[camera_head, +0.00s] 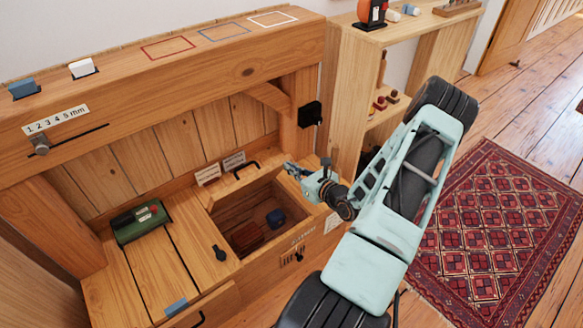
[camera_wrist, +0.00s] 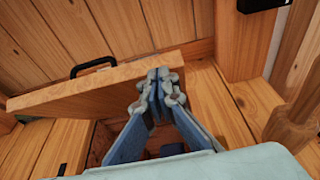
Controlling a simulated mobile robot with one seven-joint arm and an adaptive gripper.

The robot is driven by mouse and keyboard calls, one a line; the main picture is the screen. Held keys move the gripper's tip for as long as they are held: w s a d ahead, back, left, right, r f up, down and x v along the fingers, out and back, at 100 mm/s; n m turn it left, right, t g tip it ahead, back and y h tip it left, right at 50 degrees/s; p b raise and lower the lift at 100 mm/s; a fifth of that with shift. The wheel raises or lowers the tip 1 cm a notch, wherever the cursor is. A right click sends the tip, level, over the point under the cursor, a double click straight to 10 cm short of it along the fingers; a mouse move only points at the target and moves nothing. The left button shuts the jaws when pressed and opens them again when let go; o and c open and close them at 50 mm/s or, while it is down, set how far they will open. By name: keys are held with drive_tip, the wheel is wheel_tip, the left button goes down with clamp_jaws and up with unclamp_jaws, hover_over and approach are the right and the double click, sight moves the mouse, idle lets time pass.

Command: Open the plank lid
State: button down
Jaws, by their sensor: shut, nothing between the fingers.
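The plank lid (camera_head: 234,184) of the wooden bench stands raised at the back of an open compartment (camera_head: 228,238), with a black handle (camera_head: 246,168) on it. In the wrist view the lid (camera_wrist: 75,100) is tilted up, its handle (camera_wrist: 93,66) at its far side. My gripper (camera_head: 290,170) is above the right side of the opening. In the wrist view its fingertips (camera_wrist: 158,76) are together, close to the lid's right end; I cannot tell whether they touch it. Inside the compartment lie a reddish-brown block (camera_head: 248,233) and a dark blue block (camera_head: 276,217).
A green box (camera_head: 141,222) sits on the bench at left. A timber beam (camera_head: 180,60) crosses behind, carrying blue and white blocks. A shelf (camera_head: 345,90) stands at the back right. A red patterned rug (camera_head: 500,230) lies on the floor at right.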

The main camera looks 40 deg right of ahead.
drive_tip(key=w+r+g+p, duration=0.1)
drive_tip(key=w+p, duration=0.1)
drive_tip(key=w+r+p, duration=0.2)
drive_tip(key=w+r+g+p, duration=0.1)
drive_tip(key=w+r+p, duration=0.1)
drive_tip(key=shift+w+a+g+p, duration=0.15)
drive_tip(key=shift+a+g+p, duration=0.05)
drive_tip(key=shift+g+p, duration=0.15)
drive_tip(key=w+r+g+p, duration=0.1)
drive_tip(key=w+g+p, duration=0.2)
drive_tip(key=w+p, duration=0.4)
drive_tip(key=shift+w+a+r+g, duration=0.15)
drive_tip(key=shift+w+r+g, duration=0.2)
drive_tip(key=shift+w, duration=1.65)
